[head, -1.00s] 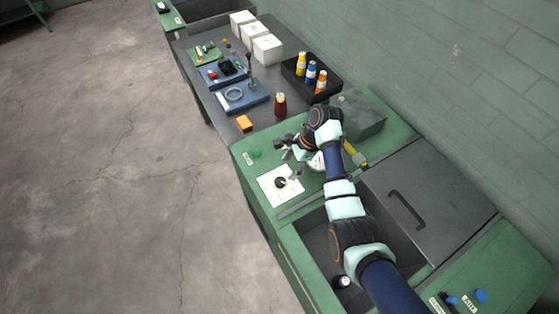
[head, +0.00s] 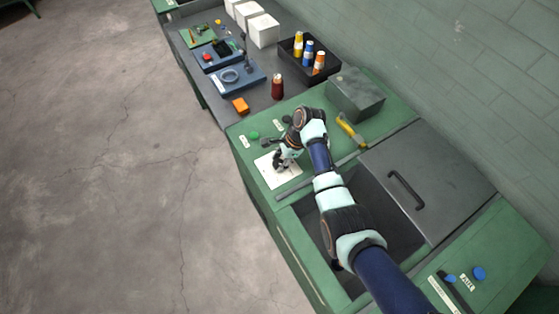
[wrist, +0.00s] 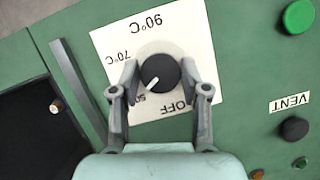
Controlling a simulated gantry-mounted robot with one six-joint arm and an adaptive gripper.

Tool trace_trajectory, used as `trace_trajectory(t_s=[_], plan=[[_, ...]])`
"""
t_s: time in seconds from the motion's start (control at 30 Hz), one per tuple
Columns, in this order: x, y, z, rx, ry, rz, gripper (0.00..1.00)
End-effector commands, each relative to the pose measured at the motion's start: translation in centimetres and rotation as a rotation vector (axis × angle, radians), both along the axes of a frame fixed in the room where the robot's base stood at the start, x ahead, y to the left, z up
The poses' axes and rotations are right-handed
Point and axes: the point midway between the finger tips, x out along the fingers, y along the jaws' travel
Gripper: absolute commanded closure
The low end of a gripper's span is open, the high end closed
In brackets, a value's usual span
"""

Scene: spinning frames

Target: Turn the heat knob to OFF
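The heat knob (wrist: 159,73) is round and black with a white pointer line, on a white dial plate (wrist: 110,43). The pointer aims toward the lower left in the wrist view, near the partly covered 50 mark. The OFF label (wrist: 177,105) is at the lower right of the knob; 70°C and 90°C are at the left and top. My gripper (wrist: 159,79) is open, with one finger on each side of the knob. A small gap seems to show at each side. In the head view, my gripper (head: 281,160) hides the knob above the white plate (head: 272,178).
A green button (wrist: 299,17), a VENT label and a black knob (wrist: 294,129) lie right of the plate in the wrist view. A metal strip (wrist: 78,87) and dark basin lie left.

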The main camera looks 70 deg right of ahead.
Motion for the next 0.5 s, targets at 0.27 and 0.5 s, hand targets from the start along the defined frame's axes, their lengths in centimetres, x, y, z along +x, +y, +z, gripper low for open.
trace_trajectory(t_s=[0.27, 0.5], plan=[[-0.01, 0.00, 0.02, 0.000, 0.000, 0.001, 0.92], [0.02, -0.04, 0.04, 0.001, 0.001, 0.045, 0.92]])
